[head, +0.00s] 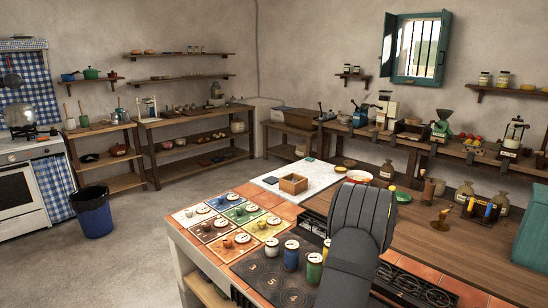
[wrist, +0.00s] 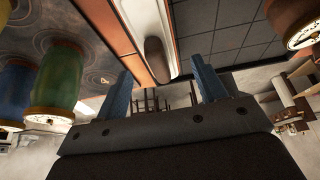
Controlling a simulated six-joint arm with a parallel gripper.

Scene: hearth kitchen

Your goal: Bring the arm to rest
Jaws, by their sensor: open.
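My arm (head: 355,235) rises from the bottom edge of the head view over the tiled counter, and its fingers cannot be made out there. In the wrist view my gripper (wrist: 162,82) is open, with its two blue fingers wide apart. I see nothing held between them. A dark rounded object on a pale strip (wrist: 168,18) shows beyond the gap; I cannot tell what it is.
Lidded canisters stand close to my arm on the counter, among them a blue one (head: 291,257) and a green one (head: 314,268). Coloured squares with small cups (head: 225,242) lie left. A wooden box (head: 293,184) stands behind. Open floor (head: 120,270) lies left.

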